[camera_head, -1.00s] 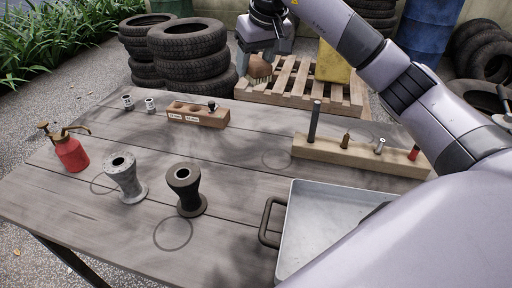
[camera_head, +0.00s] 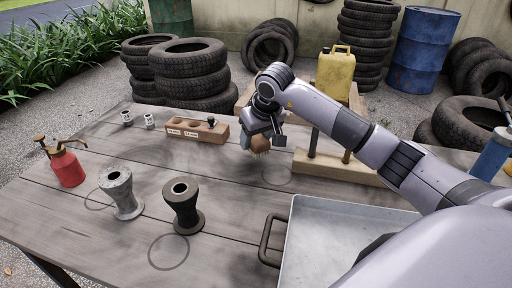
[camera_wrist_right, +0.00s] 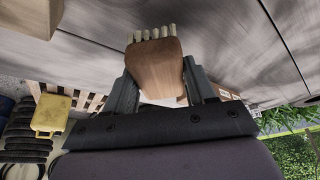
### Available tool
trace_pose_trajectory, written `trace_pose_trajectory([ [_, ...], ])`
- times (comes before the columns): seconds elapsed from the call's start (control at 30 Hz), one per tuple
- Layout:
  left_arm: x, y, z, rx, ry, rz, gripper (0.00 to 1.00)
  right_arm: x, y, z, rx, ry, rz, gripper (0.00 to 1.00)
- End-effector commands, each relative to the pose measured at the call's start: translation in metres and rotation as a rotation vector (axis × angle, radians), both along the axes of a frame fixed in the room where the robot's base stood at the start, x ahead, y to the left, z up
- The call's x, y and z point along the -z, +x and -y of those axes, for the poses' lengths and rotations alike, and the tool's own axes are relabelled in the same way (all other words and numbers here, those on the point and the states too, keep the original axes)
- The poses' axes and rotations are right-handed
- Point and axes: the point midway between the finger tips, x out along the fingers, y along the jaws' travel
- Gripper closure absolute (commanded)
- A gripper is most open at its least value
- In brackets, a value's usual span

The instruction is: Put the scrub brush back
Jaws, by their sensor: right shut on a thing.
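The scrub brush (camera_head: 260,144) has a brown wooden block and pale bristles. My right gripper (camera_head: 262,138) is shut on it and holds it over the far middle of the table, bristles facing down in the head view. Whether the bristles touch the table is unclear. My left gripper is out of view.
A wooden peg rack (camera_head: 345,170) stands close right of the brush, partly behind my arm. A grey metal tray (camera_head: 335,225) lies at front right. A holed wooden block (camera_head: 190,132), two spools (camera_head: 121,192) (camera_head: 183,205) and a red sprayer (camera_head: 65,165) stand left.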

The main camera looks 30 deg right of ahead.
Motion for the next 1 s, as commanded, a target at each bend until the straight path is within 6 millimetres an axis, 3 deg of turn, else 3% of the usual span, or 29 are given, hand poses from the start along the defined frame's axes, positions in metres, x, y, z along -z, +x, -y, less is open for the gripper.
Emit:
trace_pose_trajectory([
  [0.1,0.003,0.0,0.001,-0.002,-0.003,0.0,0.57,0.021,0.0,-0.001,0.0,0.003,-0.004,0.69],
  [0.2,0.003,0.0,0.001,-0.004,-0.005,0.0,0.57,0.029,0.0,0.0,0.001,0.002,-0.003,0.69],
  [0.57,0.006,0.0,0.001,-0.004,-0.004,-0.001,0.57,0.032,0.0,0.0,0.0,0.0,-0.001,0.69],
  [0.6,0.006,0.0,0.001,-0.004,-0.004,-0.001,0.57,0.032,0.0,0.0,0.0,0.0,-0.001,0.42],
  [0.67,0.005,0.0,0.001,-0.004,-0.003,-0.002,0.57,0.031,0.0,0.0,0.0,0.0,-0.001,0.22],
  [1.0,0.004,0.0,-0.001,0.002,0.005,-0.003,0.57,0.03,0.0,0.0,0.0,0.001,-0.002,0.19],
])
